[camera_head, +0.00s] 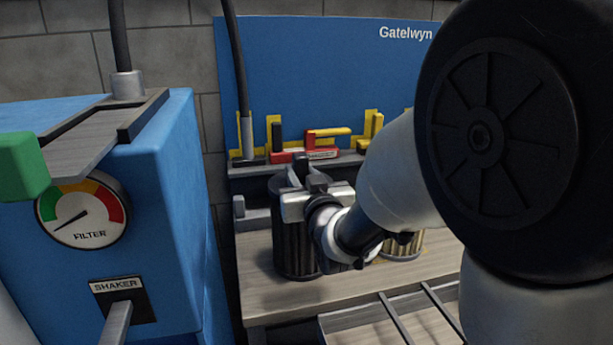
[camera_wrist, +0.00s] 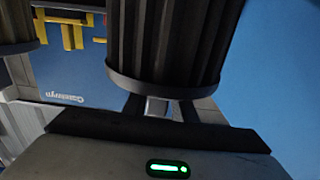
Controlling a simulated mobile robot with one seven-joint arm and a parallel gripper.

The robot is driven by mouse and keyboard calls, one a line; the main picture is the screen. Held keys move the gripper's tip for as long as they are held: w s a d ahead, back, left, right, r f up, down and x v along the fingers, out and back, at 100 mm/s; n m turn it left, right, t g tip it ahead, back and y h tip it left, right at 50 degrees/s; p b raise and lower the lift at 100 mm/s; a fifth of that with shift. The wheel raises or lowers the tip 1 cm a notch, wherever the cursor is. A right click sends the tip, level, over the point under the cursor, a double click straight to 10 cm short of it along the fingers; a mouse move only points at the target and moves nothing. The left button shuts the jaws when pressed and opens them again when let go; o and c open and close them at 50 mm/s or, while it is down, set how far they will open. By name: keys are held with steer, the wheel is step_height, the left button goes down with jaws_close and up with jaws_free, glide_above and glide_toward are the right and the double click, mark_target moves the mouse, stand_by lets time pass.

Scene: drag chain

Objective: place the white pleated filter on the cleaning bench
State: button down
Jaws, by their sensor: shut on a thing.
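A pleated cylindrical filter (camera_head: 290,248) with a dark rim stands upright over the left part of the wooden cleaning bench (camera_head: 270,306). It looks dark grey in this light, not clearly white. Its foot appears at bench level, but I cannot tell whether it touches. My gripper (camera_head: 303,180) is above its top, shut on its small top grip. The wrist view is upside down and shows the same pleats and rim (camera_wrist: 165,85), with my gripper (camera_wrist: 160,110) closed on the grip. A second, tan pleated filter (camera_head: 408,243) stands to the right, partly hidden by my arm.
A blue machine (camera_head: 165,190) with a filter gauge (camera_head: 83,212) and a shaker lever (camera_head: 116,322) stands at the left. A blue backboard (camera_head: 300,75) rises behind a shelf of red and yellow parts (camera_head: 320,145). A slatted rack (camera_head: 400,312) lies at the front right.

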steer(key=shift+b, duration=0.3)
steer(key=c, duration=1.4)
jaws_free()
steer(key=shift+c, duration=0.2)
